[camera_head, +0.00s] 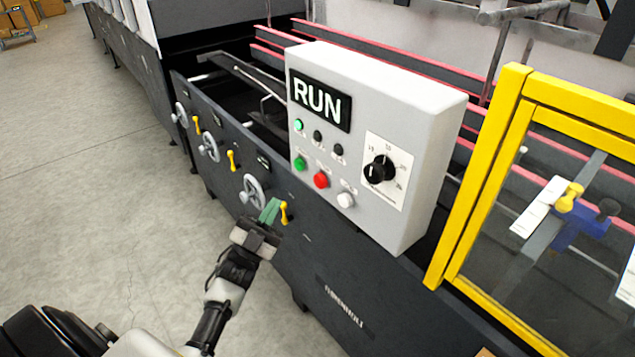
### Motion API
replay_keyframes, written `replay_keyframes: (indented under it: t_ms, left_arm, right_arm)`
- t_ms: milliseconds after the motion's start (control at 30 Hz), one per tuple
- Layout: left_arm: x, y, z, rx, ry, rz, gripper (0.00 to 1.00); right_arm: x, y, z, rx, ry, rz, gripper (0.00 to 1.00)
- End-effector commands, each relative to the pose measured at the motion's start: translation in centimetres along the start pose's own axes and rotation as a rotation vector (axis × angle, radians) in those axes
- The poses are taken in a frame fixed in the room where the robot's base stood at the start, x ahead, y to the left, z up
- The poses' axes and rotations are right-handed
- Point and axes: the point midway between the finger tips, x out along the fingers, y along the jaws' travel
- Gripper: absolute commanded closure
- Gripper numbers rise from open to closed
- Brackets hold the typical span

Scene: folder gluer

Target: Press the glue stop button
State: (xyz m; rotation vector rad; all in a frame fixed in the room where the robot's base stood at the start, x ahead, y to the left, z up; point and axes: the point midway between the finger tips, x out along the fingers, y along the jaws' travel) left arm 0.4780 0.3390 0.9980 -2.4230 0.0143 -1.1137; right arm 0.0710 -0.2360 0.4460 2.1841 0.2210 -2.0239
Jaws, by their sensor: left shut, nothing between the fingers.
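A light grey control box (420,140) on the machine carries a display reading RUN (320,101). Below the display are a lit green lamp (298,125) and two dark lamps. Under them sit a green button (299,163), a red button (321,180) and a white button (346,200). Their small labels are too blurred to read, so I cannot tell which is the glue stop button. My left gripper (271,211) is shut and empty, with greenish fingertips. It is below and left of the buttons, apart from them. My right gripper is not in view.
A black dial (379,169) sits right of the buttons. Handwheels (253,190) and yellow levers (231,160) line the dark machine side. A yellow-framed guard (488,180) stands at the right. The grey floor (90,180) at left is clear.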

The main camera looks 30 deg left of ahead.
Motion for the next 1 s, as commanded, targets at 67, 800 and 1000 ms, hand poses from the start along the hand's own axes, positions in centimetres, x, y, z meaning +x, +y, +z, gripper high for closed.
replay_keyframes:
  t_ms: [67,800,1000]
  left_arm:
    - [0.6,0.5,0.5,-0.001,0.001,-0.002,1.00]
    - [5.6,4.2,4.1,0.000,-0.001,0.001,1.00]
    - [5.6,4.2,4.1,0.000,-0.001,0.001,1.00]
  right_arm:
    - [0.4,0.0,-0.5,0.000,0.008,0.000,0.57]
    - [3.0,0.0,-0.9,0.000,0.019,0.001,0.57]
    - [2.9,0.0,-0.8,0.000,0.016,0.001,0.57]
